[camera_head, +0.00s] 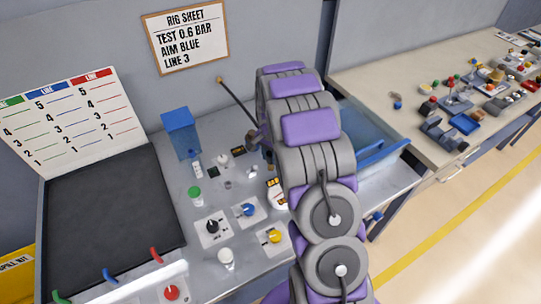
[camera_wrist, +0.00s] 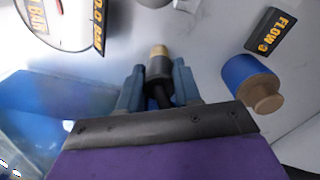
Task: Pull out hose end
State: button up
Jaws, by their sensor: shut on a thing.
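In the wrist view, my gripper (camera_wrist: 158,84) has its two blue-grey fingers on either side of a dark cylindrical hose end (camera_wrist: 159,66) with a brass-coloured tip. The fingers are shut on it, and its tip points away from the wrist. Whether the tip still sits in a socket cannot be told. In the head view, my grey and purple arm covers most of the gripper and the hose end. A thin dark rod or hose with a tan tip (camera_head: 220,80) sticks out to the left of the arm.
The wrist view shows a round gauge (camera_wrist: 62,12), a FLOW label (camera_wrist: 272,32) and a blue cylinder with a tan knob (camera_wrist: 248,78). The head view shows a blue container (camera_head: 181,122), red (camera_head: 171,292), black and yellow knobs, and a blue tray (camera_head: 375,150) beyond my arm.

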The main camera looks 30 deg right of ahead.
aim_at(271, 154)
jog(key=shift+r, duration=0.1)
jog(key=shift+r+p, duration=0.9)
jog(key=shift+r, duration=1.5)
